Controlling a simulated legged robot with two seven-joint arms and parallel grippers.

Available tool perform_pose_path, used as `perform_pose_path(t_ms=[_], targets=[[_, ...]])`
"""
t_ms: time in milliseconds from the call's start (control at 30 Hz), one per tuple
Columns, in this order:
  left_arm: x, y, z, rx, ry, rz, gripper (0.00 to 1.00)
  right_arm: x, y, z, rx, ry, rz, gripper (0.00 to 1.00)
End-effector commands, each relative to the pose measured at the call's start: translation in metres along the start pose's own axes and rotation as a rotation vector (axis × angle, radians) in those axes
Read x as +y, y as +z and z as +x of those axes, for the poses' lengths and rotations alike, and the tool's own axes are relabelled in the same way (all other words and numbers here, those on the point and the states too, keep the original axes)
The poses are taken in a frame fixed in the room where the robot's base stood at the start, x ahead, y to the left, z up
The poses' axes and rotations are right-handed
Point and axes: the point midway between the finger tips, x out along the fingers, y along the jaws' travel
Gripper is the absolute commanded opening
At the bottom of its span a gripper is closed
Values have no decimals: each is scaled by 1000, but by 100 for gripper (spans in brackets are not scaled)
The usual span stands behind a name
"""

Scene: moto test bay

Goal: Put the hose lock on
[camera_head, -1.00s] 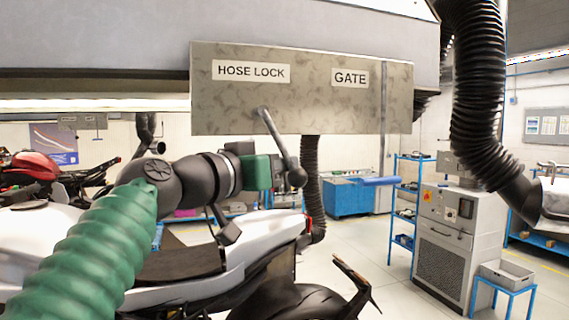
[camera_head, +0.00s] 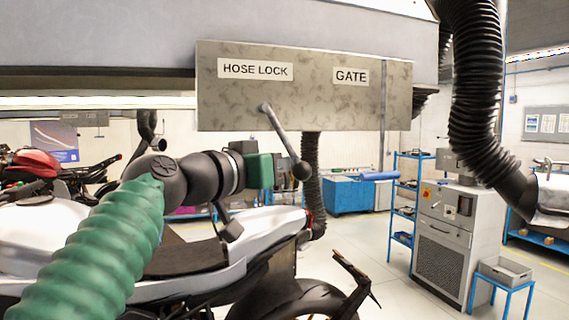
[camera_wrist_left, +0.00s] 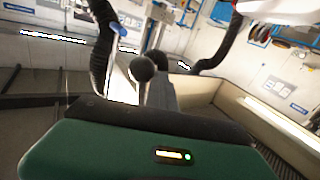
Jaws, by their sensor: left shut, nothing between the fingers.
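The grey mottled panel (camera_head: 310,100) carries HOSE LOCK and GATE labels. Under the HOSE LOCK label, a grey lever (camera_head: 283,137) slants down to the right and ends in a dark ball knob (camera_head: 302,171). The knob also shows ahead in the left wrist view (camera_wrist_left: 142,68). My left gripper (camera_head: 262,170) is shut and empty, just left of the knob; its fingertips are not clear in the head view. I cannot tell whether it touches the lever. A blue bar handle (camera_head: 380,176) is below the GATE side. My right gripper is not in view.
A black ribbed hose (camera_head: 470,90) hangs at the right, and another (camera_head: 312,185) runs down below the panel. A white motorcycle (camera_head: 250,235) stands below my arm. A grey cabinet (camera_head: 445,240) and a blue cart (camera_head: 348,197) stand farther back. The floor between them is clear.

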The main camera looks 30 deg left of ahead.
Motion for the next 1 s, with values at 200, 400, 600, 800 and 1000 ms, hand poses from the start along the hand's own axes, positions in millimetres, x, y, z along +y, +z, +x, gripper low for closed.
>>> perform_pose_path(t_ms=[200,400,600,800,1000], targets=[[1,-1,0,1,7,-2,0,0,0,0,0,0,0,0],[0,-1,0,2,5,-2,0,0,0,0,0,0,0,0],[0,-2,-1,3,5,-2,0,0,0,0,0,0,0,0],[-1,-2,-1,4,4,-2,12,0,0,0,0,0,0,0],[2,-2,-2,4,7,-3,33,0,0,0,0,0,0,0]])
